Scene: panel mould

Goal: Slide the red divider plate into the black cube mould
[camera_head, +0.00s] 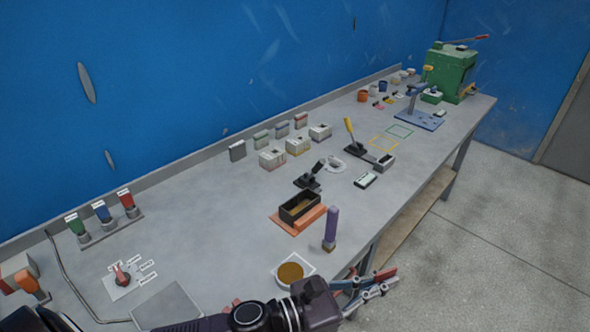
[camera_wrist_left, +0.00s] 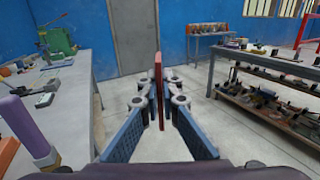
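The red divider plate (camera_wrist_left: 158,82) stands upright between the fingertips of my left gripper (camera_wrist_left: 158,100) in the left wrist view. The blue fingers close in on it from both sides. In the head view my left gripper (camera_head: 372,284) is at the table's front edge, and a red edge of the plate (camera_head: 385,273) shows there. The black cube mould (camera_head: 285,212) is an open black box with a brown inside, on an orange base (camera_head: 298,222). It lies up and left of my gripper, apart from the plate. My right gripper is not in view.
A purple-handled tool (camera_head: 331,227) stands upright between my gripper and the mould. A white dish of brown stuff (camera_head: 291,272) lies near the front edge. A black clamp-like item (camera_head: 308,181) is behind the mould. Clear tabletop (camera_head: 200,210) lies left of the mould.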

